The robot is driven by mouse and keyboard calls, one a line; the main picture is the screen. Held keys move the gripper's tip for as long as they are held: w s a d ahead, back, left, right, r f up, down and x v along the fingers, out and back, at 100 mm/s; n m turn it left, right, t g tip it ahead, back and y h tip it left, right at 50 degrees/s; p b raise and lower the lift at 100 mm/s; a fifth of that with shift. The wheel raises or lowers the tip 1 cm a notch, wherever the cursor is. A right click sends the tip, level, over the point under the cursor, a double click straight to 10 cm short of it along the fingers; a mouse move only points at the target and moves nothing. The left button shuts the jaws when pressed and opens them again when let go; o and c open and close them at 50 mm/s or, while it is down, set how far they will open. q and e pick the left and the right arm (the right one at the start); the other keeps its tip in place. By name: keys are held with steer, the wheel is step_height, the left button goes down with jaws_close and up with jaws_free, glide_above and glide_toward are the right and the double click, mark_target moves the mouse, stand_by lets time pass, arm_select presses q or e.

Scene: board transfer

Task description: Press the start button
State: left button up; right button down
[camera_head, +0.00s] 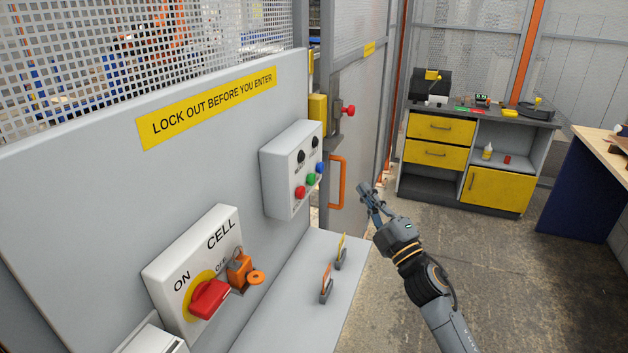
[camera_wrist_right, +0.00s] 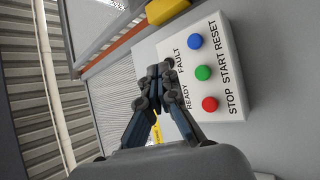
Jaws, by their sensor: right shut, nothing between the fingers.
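The start button is the green one (camera_head: 311,179) on a white control box (camera_head: 280,182), between a red stop button (camera_head: 300,192) and a blue reset button (camera_head: 320,167). In the right wrist view the green button (camera_wrist_right: 203,73) sits beside the word START, right of my fingertips. My right gripper (camera_head: 367,190) is shut and empty, in the air to the right of the box and apart from it. Its fingers (camera_wrist_right: 161,74) come together in the wrist view, over the box's left part near the words READY and FAULT. My left gripper is not in view.
A rotary red switch (camera_head: 209,298) with an orange padlock (camera_head: 239,267) is on the panel at lower left. An orange door handle (camera_head: 337,182) is behind the box. A ledge (camera_head: 300,300) holds two upright tags. A yellow-drawer workbench (camera_head: 438,155) stands at back right.

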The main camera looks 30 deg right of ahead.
steer(key=w+a, duration=0.5)
steer(key=w, duration=0.1)
steer(key=shift+w+a+b, duration=0.3)
steer(key=shift+b, duration=0.1)
steer(key=shift+w+a, duration=0.1)
stand_by(1.2)
steer(key=shift+w+a, duration=0.15)
steer(key=shift+w, duration=0.05)
steer(key=shift+w+a, duration=0.3)
stand_by(1.0)
steer(key=shift+s+d, duration=0.5)
steer(key=shift+s, duration=0.15)
steer(key=shift+s+d+p, duration=0.3)
steer(key=shift+s+d, duration=1.35)
steer(key=shift+s, duration=0.25)
